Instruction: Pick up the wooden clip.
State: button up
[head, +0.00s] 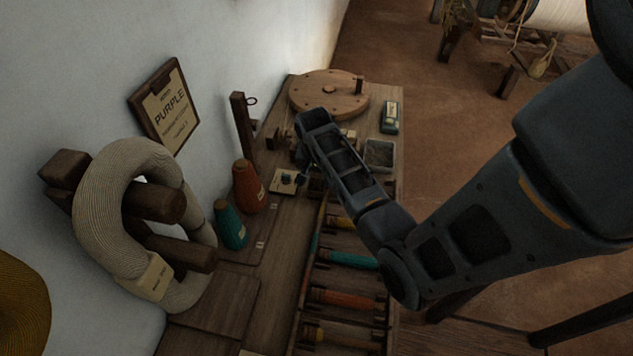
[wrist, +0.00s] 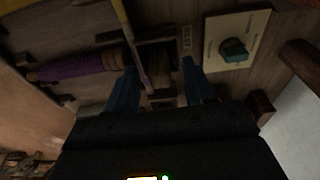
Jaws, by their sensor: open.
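My gripper (wrist: 159,68) is open in the wrist view, its two blue fingers apart with nothing visibly held. Between and beyond the fingertips is a small wooden compartment with dim brown wooden shapes in it. I cannot tell for sure which of these is the wooden clip. In the head view my gripper (head: 302,170) is low over the bench, beside a pale card, and my arm hides most of what lies under it.
The pale card (wrist: 211,48) carries a dark teal piece. A purple bobbin (wrist: 88,66) lies left of the fingers.

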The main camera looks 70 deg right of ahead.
aim_at(317, 174)
jog(key=shift+f, duration=0.25)
jog(key=shift+c, duration=0.4)
grip_shut()
jog(key=shift+r, duration=0.1)
notch_tip(317, 174, up, 4)
jog(key=shift+d+r, duration=0.1)
jog(key=s+d+r+b, duration=0.1)
jog(key=s+d+r, duration=0.5)
jog(key=s, duration=0.3)
jog(key=shift+d+r, duration=0.3)
jog(key=shift+d, duration=0.25)
